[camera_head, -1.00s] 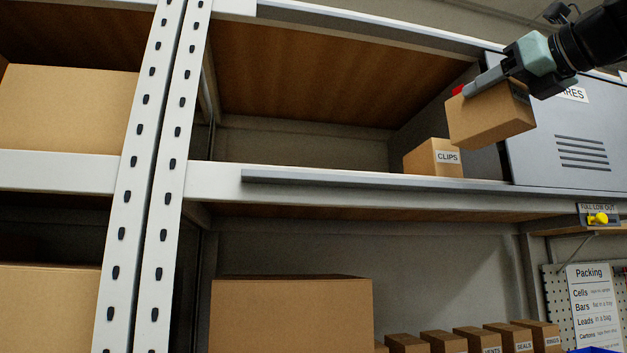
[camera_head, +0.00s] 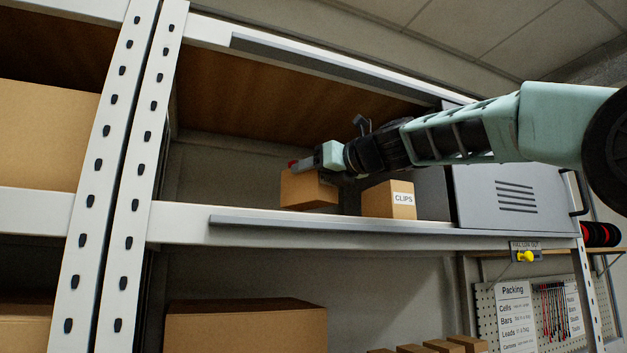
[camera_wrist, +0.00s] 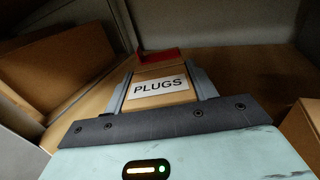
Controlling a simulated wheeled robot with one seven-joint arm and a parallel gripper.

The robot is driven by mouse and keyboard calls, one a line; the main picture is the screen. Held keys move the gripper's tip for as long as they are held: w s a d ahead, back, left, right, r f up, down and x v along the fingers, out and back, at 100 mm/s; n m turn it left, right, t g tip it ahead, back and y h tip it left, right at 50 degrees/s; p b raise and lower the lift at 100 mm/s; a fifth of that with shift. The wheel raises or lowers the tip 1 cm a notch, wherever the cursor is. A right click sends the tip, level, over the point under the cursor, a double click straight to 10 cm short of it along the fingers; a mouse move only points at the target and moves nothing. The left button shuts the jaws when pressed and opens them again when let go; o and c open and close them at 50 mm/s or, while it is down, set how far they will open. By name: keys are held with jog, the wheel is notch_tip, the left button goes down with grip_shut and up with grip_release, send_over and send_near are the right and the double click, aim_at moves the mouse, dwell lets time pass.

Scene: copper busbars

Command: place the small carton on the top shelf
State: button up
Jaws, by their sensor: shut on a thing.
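The small carton (camera_head: 308,190) is brown, and its label reads PLUGS in the wrist view (camera_wrist: 158,88). My gripper (camera_head: 306,164) is shut on it, with one finger on each side in the wrist view (camera_wrist: 160,92). The carton is inside the top shelf bay, left of the CLIPS carton, with a gap between them. The top shelf (camera_head: 190,233) has a grey lip along its front edge. The carton's underside is near the shelf level; I cannot tell whether it touches the board.
The CLIPS carton (camera_head: 388,199) stands on the shelf at right. A grey vented cabinet (camera_head: 515,195) is further right. White perforated uprights (camera_head: 130,200) bound the bay at left. The shelf left of the held carton looks clear. A large box (camera_head: 245,325) is below.

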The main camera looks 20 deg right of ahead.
aim_at(314, 205)
jog(key=shift+f+b, duration=0.4)
jog(key=shift+f, duration=1.3)
jog(key=shift+f, duration=0.15)
jog(key=o, duration=1.1)
jog(key=b+v, duration=0.3)
jog(key=v, duration=0.9)
jog(key=shift+b, duration=0.4)
